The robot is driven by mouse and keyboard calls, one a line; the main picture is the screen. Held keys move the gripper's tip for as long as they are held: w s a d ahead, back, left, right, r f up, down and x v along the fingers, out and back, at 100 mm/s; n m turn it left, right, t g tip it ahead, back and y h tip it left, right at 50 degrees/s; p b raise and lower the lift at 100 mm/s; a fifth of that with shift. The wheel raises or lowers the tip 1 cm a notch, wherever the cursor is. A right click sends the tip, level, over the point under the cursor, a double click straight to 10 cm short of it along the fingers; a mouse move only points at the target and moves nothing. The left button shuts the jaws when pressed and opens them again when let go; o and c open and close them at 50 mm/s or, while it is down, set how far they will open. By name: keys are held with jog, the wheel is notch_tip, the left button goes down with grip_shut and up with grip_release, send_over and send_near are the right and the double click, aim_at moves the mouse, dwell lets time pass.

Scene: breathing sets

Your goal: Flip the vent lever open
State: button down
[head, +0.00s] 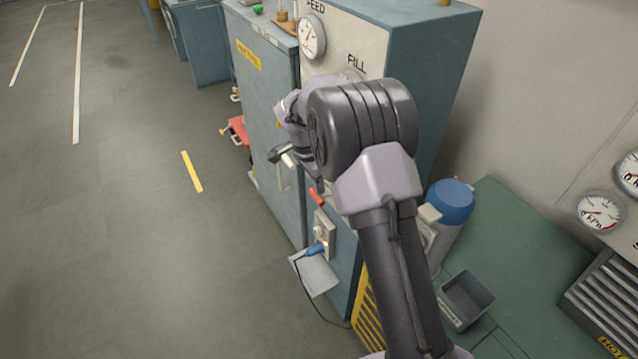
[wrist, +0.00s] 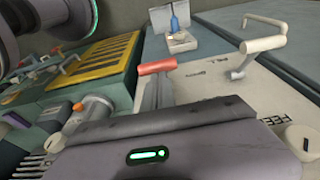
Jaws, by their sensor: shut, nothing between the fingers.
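A red-handled lever (wrist: 157,65), which I take for the vent lever, stands out from the pale panel in the wrist view on grey stems. Its red grip also shows in the head view (head: 316,197), just below my wrist on the cabinet front. No label on it is readable. My gripper (head: 280,153) is at the cabinet front, above and left of the red grip in the head view. It is shut and empty. In the wrist view its grey body fills the bottom and hides the lever's base; contact with the lever cannot be told.
A white bar handle (wrist: 265,42) stands beside the lever. A blue plug (head: 316,249) with a hanging cable sits below it in the head view. The blue cabinet (head: 268,120) is close to my arm. A green bench (head: 520,240) is at right; the floor at left is clear.

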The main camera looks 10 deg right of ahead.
jog(key=shift+f, duration=0.15)
jog(key=shift+s+a+f+b, duration=0.25)
jog(key=shift+a+f+b, duration=0.4)
jog(key=shift+b, duration=0.2)
notch_tip(320, 180, down, 10)
jog(key=a+b, duration=0.2)
jog(key=b, duration=0.6)
jog(key=shift+s+a+f+b, duration=0.25)
jog(key=shift+s+b, duration=0.1)
jog(key=shift+s, duration=0.05)
dwell(0.8)
